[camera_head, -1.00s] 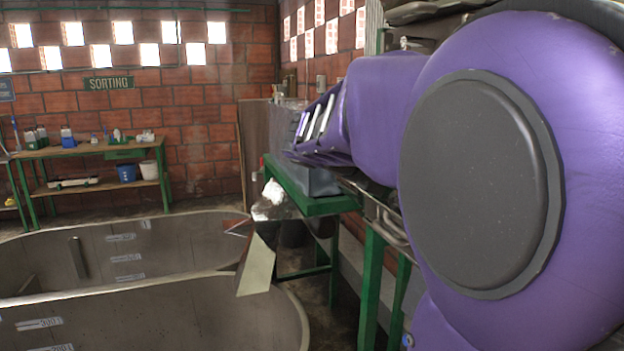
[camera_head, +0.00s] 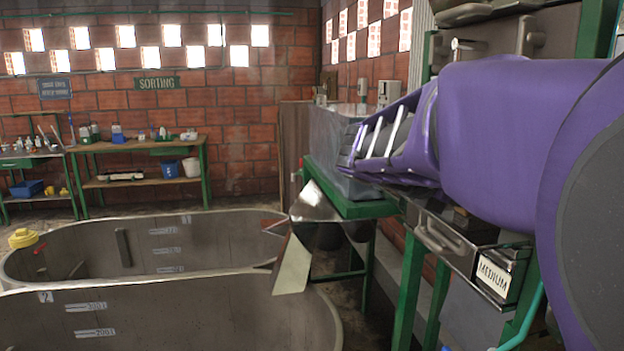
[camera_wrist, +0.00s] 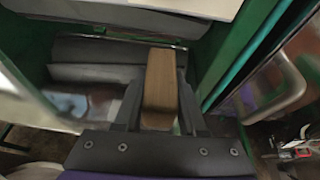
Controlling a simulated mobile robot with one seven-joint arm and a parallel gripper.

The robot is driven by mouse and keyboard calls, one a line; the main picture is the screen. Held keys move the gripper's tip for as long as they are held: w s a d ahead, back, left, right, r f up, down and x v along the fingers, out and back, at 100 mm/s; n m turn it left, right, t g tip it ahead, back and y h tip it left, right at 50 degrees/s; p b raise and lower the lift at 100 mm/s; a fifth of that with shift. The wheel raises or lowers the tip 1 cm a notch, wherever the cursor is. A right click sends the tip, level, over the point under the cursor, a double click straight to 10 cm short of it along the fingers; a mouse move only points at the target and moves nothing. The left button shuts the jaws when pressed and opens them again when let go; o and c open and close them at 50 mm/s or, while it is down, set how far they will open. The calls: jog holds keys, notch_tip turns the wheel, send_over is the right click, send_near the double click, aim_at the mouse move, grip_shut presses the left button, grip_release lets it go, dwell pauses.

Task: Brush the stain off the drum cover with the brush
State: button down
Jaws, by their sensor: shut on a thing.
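My gripper (camera_wrist: 160,112) is shut on the brush, whose wooden block (camera_wrist: 160,80) stands between the two dark fingers in the wrist view. The bristles cannot be made out. In the head view my purple arm reaches across the right side, and the fingers and brush are hidden. I cannot identify the drum cover or a stain on it in either view. Behind the brush, the wrist view shows a grey ridged surface (camera_wrist: 100,72) between green frame parts; I cannot tell whether the brush touches it.
A grey metal box (camera_head: 330,140) stands on a green frame (camera_head: 345,208) behind my arm. A metal chute (camera_head: 292,265) hangs by two large tanks (camera_head: 190,318). A tray labelled MEDIUM (camera_head: 494,277) is at right. A workbench (camera_head: 135,145) stands by the brick wall.

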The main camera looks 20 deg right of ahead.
jog(key=shift+p, duration=0.6)
jog(key=shift+w+d+r, duration=0.1)
jog(key=shift+w+r, duration=0.1)
jog(key=shift+w, duration=1.6)
jog(key=shift+w+d+f, duration=0.1)
jog(key=shift+w+f, duration=0.05)
jog(key=shift+w, duration=1.2)
jog(key=shift+w+d+f, duration=0.1)
jog(key=shift+w, duration=1.25)
jog(key=shift+a, duration=0.1)
jog(key=shift+w+a+r, duration=0.1)
jog(key=shift+a+r, duration=0.95)
jog(key=a, duration=1.4)
jog(key=shift+w+a+r, duration=0.25)
jog(key=shift+w+a, duration=0.1)
jog(key=shift+w, duration=0.05)
jog(key=shift+w, duration=0.1)
